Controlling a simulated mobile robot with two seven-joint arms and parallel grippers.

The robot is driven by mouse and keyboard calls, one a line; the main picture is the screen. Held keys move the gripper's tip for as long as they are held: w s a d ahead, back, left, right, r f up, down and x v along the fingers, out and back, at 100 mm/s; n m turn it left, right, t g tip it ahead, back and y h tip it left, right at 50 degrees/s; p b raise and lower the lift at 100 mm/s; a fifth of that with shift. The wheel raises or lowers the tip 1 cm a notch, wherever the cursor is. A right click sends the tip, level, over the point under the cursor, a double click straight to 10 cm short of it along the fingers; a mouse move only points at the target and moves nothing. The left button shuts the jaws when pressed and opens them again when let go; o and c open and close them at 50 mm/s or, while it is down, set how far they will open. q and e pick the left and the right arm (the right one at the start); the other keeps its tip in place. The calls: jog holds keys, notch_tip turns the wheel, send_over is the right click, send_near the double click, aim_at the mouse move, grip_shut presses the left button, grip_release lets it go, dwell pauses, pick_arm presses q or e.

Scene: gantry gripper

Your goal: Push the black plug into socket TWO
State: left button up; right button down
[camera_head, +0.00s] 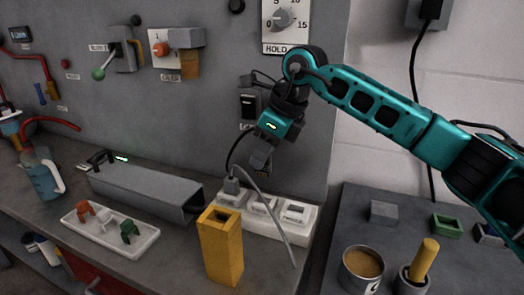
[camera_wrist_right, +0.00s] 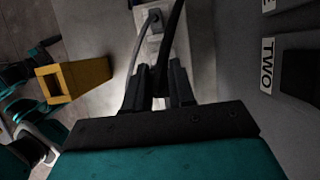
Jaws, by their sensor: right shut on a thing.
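My right gripper (camera_head: 261,158) points down above the white power strip (camera_head: 306,224) and is shut on the black plug, mostly hidden between the dark fingers. Its black cable (camera_head: 233,150) loops beside the gripper. In the right wrist view, the black cable (camera_wrist_right: 172,45) runs up from between the fingers (camera_wrist_right: 160,85). A grey plug (camera_head: 231,186) with a grey cable stands in the strip's left end. Sockets to its right show small labels too small to read. A label reading TWO (camera_wrist_right: 268,65) shows in the wrist view. My left gripper is not in view.
A yellow open-topped block (camera_head: 221,245) stands in front of the strip. A grey trough (camera_head: 150,187) and a white tray (camera_head: 113,236) with small coloured pieces lie left. A wall switch (camera_head: 248,104) is behind the gripper. A can (camera_head: 361,270) stands at lower right.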

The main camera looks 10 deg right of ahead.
aim_at(265, 174)
jog(key=shift+f+b, duration=1.55)
jog(key=shift+f, duration=0.95)
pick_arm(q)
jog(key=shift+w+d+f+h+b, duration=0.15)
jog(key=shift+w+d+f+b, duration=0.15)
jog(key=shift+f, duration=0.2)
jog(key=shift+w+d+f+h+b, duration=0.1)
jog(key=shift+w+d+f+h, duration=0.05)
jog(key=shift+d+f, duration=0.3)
pick_arm(e)
jog(key=shift+f, duration=0.4)
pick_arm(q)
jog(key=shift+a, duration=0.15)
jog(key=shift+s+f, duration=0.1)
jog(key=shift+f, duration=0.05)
pick_arm(e)
jog(key=shift+f, duration=0.25)
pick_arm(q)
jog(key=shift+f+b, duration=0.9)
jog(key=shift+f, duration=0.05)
pick_arm(e)
jog(key=shift+f, duration=1.25)
jog(key=c, duration=0.9)
grip_release()
